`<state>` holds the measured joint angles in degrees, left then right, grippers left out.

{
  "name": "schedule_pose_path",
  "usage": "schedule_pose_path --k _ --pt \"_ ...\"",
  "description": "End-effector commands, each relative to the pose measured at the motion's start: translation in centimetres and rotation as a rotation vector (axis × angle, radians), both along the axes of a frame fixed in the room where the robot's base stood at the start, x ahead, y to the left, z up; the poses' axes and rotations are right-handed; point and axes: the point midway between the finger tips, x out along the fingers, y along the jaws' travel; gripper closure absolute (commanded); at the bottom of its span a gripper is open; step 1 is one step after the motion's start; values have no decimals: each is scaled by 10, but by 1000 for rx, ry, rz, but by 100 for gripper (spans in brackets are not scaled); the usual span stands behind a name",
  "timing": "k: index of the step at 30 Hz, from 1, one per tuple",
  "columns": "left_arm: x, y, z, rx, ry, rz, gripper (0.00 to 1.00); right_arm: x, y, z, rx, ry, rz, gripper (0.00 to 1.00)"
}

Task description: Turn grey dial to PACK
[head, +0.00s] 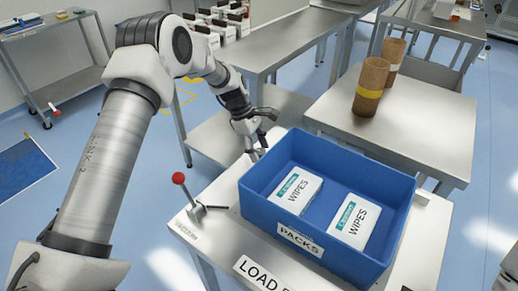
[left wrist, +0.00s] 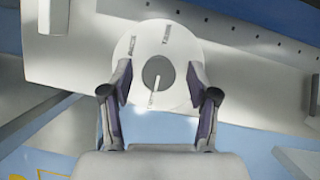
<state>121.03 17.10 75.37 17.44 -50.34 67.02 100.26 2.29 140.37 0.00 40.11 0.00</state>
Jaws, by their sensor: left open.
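The grey dial (left wrist: 158,73) shows in the left wrist view as a dark round knob in the middle of a white disc (left wrist: 180,50). A pale line runs from the knob toward the lower edge of the disc. Small labels around the disc are too blurred to read. My left gripper (left wrist: 158,90) is open, its fingers to the left and right of the knob, apart from it and overlapping the disc's lower edge in view. In the head view my left gripper (head: 256,145) is behind the blue bin, and the dial cannot be made out. My right gripper is not in view.
A blue bin (head: 270,213) labelled PACKS holds two WIPES packs (head: 297,190) on the near steel table (head: 215,222). A red-knobbed lever (head: 180,180) stands left of it. Brown rolls (head: 370,88) stand on another table.

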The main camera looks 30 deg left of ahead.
Motion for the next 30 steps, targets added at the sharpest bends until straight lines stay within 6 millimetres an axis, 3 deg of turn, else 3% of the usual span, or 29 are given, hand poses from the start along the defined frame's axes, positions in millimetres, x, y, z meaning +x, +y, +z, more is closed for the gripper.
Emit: schedule_pose_path --k 2,6,7,20,30 --pt "0 0 0 0 0 0 44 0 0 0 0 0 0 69" --pt "0 0 0 0 0 0 93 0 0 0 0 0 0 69" --pt "0 0 0 0 0 0 100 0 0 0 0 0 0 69" --pt "0 0 0 1 1 -49 100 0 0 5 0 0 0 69" --pt "1 0 1 1 3 -267 100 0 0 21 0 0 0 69"
